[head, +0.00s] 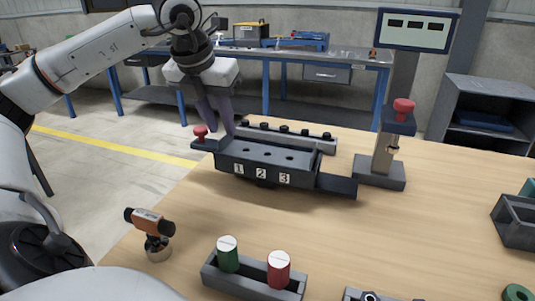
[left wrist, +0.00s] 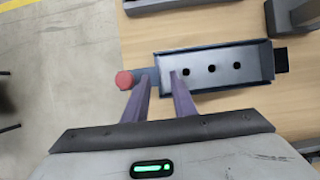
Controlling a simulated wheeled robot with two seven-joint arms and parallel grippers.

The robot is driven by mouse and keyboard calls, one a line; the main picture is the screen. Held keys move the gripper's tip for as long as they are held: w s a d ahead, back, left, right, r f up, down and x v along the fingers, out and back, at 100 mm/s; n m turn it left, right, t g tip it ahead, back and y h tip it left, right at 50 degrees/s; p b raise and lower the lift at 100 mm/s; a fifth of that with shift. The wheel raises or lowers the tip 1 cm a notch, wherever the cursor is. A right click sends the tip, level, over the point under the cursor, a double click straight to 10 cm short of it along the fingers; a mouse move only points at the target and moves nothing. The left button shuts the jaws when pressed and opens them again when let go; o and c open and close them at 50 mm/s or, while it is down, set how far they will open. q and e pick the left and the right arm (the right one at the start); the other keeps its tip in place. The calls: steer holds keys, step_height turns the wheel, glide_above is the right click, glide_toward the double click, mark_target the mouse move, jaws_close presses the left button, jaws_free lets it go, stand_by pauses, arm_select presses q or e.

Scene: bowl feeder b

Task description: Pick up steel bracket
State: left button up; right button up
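I cannot surely pick out a steel bracket in either view. A dark fixture (head: 228,160) marked 1, 2 and 3 stands on the wooden table, with a row of holes in its top. The fixture also shows in the left wrist view (left wrist: 220,93). A red knob (head: 200,132) is at its left end, and shows in the left wrist view too (left wrist: 124,80). My left gripper (head: 219,130) points down at this left end. Its two fingers are apart with nothing visibly held between them in the left wrist view (left wrist: 158,82). My right gripper is not in view.
A grey rail with black knobs (head: 290,137) lies behind the fixture. A post with a red button (head: 403,106) stands to its right. In front are an orange and black device (head: 152,222) and a tray (head: 238,283) with green and red cylinders. The table's right middle is clear.

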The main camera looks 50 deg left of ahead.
arm_select(q)
steer(key=x, duration=0.2)
steer(key=shift+w+f+b, duration=0.2)
steer(key=shift+f+b, duration=0.05)
steer(key=shift+b, duration=0.05)
jaws_close()
steer(key=shift+r, duration=0.15)
stand_by(0.9)
